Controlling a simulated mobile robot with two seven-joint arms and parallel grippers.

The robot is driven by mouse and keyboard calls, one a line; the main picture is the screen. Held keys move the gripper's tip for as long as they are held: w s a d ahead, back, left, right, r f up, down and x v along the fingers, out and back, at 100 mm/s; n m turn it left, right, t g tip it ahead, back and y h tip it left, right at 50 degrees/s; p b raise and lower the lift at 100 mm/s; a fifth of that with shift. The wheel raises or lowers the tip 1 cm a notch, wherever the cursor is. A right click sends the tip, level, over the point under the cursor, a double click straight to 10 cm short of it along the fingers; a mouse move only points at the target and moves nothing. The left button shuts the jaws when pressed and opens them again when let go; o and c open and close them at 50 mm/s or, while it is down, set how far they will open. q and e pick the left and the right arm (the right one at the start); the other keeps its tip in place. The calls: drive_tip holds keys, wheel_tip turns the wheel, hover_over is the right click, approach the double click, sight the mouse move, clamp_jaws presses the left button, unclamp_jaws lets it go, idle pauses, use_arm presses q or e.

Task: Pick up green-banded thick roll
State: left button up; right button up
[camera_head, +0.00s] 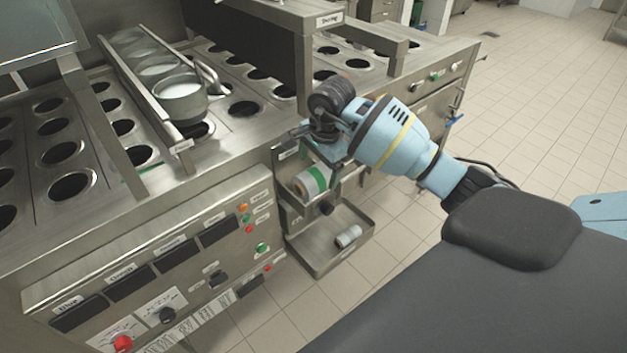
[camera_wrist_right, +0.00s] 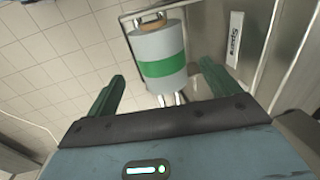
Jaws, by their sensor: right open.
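The green-banded thick roll (camera_head: 311,182) is a pale grey-white cylinder with a green band, resting in a metal holder on the front of the machine. In the right wrist view the roll (camera_wrist_right: 158,58) is ahead of the fingers, near the top middle, with its band facing me. My right gripper (camera_wrist_right: 160,85) is open, its two dark green fingers apart and the roll's near part between and beyond their tips. The fingers do not clearly touch it. In the head view my right gripper (camera_head: 328,160) is just above and beside the roll, partly hidden by the wrist.
A metal tray (camera_head: 325,262) below holds a smaller roll (camera_head: 348,236). The machine's control panel (camera_head: 170,270) with buttons and knobs is to the left. A label plate (camera_wrist_right: 235,40) and metal wall stand close to the right of the roll. Tiled floor is open at right.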

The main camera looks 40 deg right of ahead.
sight(315, 172)
drive_tip(key=f, duration=0.3)
drive_tip(key=w+f, duration=0.1)
drive_tip(key=shift+a+f, duration=0.15)
drive_tip(key=shift+a, duration=0.15)
drive_tip(key=shift+f, duration=0.25)
use_arm(q)
drive_tip(key=shift+w+r, duration=0.4)
drive_tip(key=shift+w, duration=0.15)
drive_tip(key=shift+s+f, duration=0.2)
drive_tip(key=shift+s, duration=0.25)
use_arm(e)
drive_tip(key=shift+w, duration=0.1)
drive_tip(key=c, duration=1.3)
drive_tip(key=shift+r, duration=0.15)
